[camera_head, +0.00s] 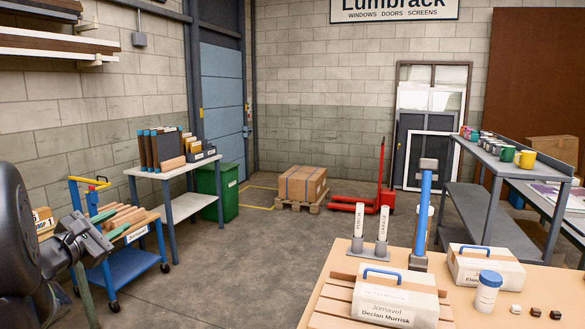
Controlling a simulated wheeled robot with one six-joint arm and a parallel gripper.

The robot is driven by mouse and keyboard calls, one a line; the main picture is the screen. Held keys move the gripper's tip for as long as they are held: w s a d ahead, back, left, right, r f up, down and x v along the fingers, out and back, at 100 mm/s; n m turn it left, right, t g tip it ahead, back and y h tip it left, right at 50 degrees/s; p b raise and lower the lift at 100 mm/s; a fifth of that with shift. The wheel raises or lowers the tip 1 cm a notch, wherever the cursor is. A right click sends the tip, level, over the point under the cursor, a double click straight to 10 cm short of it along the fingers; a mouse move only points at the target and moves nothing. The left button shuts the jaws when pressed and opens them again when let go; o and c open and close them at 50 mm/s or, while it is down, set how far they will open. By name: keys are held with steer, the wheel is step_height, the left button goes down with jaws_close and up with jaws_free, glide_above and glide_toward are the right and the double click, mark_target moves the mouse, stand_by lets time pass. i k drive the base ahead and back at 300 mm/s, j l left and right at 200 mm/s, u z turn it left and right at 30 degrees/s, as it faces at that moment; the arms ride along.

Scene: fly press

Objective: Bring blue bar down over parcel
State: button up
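A blue bar (423,212) stands upright on the wooden table, with a grey block at its top and a grey foot at its base. A white parcel-like box (395,300) with a blue handle and the name Declan Murrisk lies in front of it, on wooden slats. A second white box (485,268) with a blue handle sits to the right of the bar. Which of them is the parcel is not clear.
Two label posts (370,235) stand left of the bar; a white jar (487,292) and small blocks are at right. A blue cart (130,265) with wood pieces is behind my gripper. Cardboard boxes (302,184) sit on a pallet. The middle floor is clear.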

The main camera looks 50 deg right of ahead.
mark_target(428, 166)
steer(key=i+j+z, duration=0.15)
steer(key=i, duration=0.25)
steer(key=i+j+z, duration=0.1)
steer(key=i, duration=0.35)
steer(key=i+j+z, duration=0.15)
steer(key=i, duration=0.25)
steer(key=i+l+z, duration=0.15)
steer(key=z, duration=0.3)
steer(key=i+z, duration=0.65)
steer(key=z, duration=0.25)
steer(key=i+j+z, duration=0.2)
steer(key=z, duration=0.3)
steer(key=i+l+z, duration=0.35)
steer(key=z, duration=0.15)
steer(key=i+l+z, duration=0.1)
steer(key=i+z, duration=0.35)
steer(key=i, duration=0.2)
